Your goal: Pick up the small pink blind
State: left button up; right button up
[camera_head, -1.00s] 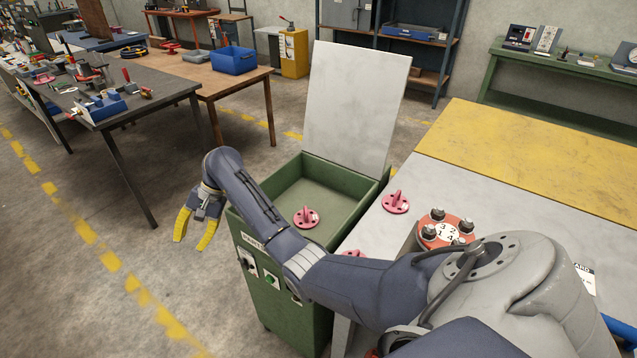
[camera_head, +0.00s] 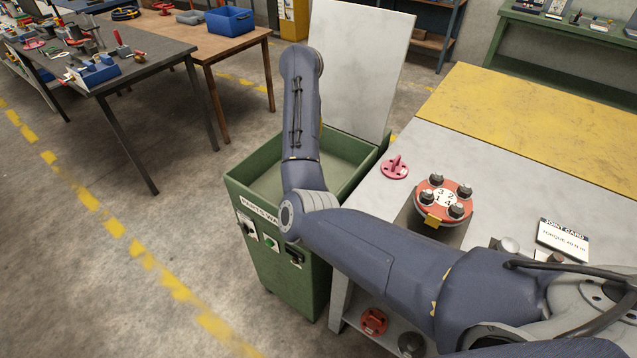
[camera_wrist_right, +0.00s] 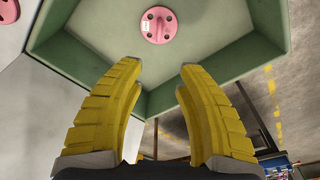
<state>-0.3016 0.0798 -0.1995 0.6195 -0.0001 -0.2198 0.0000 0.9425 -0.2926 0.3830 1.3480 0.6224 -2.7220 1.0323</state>
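A pink blind (camera_wrist_right: 159,25), a round disc with holes and a small white label, lies in the green bin (camera_wrist_right: 70,38) in the right wrist view. In the head view my arm covers this blind. My right gripper (camera_wrist_right: 159,66) has two yellow fingers spread apart with nothing between them. The blind lies beyond the fingertips, apart from them. Another pink blind (camera_head: 395,169) with an upright fin lies on the grey bench beside the bin, and a pink piece (camera_wrist_right: 8,10) shows at the wrist view's left edge. My left gripper is not in view.
The green bin (camera_head: 243,193) has walls and a raised pale lid (camera_head: 365,70) behind it. A red flange (camera_head: 445,216) with bolts stands on the bench (camera_head: 375,205). A joint card (camera_head: 563,238) lies to its right. A red part (camera_head: 374,322) is below the bench top.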

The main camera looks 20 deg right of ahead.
jog(key=f, duration=0.5)
jog(key=w+f, duration=0.1)
jog(key=f, duration=1.1)
jog(key=shift+w+d+f, duration=0.2)
jog(key=shift+w, duration=0.15)
jog(key=shift+c, duration=0.5)
grip_shut()
